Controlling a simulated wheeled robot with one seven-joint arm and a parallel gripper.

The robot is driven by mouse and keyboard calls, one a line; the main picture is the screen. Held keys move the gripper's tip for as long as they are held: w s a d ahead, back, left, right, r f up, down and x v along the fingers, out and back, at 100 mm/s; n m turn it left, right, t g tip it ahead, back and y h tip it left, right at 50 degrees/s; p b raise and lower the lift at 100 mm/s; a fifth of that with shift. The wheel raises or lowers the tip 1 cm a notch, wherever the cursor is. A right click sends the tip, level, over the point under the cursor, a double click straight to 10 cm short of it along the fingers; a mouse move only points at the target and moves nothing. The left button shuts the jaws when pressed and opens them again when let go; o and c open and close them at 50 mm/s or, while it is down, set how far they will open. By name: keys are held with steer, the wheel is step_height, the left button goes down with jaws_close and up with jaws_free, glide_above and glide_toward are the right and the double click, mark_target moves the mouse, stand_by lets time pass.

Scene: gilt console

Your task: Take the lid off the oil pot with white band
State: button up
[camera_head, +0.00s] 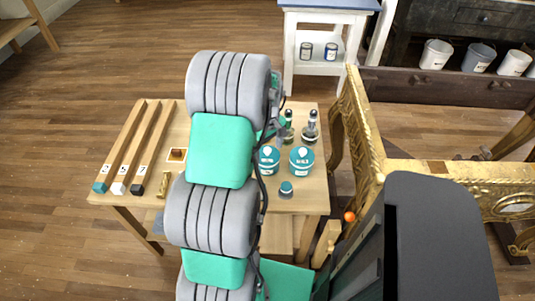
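I cannot clearly pick out the oil pot with white band. Two teal pots with white marks, a left one (268,160) and a right one (302,160), stand side by side on the wooden workbench (313,207). A small teal-topped jar (286,188) stands in front of them. Two dark bottles, a left one (288,127) and a right one (311,127), stand behind the pots. My large grey and teal arm crosses the bench just left of the pots. It hides much of the bench and most of my gripper, so the fingers cannot be made out.
Wooden strips with coloured end blocks (118,188) and a small brass piece (164,185) lie on the left. A gilt console frame (362,125) stands close on the right. Two banded tins (318,51) sit in a white cabinet (292,70) behind. Open floor lies left.

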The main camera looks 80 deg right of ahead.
steer(key=c, duration=1.1)
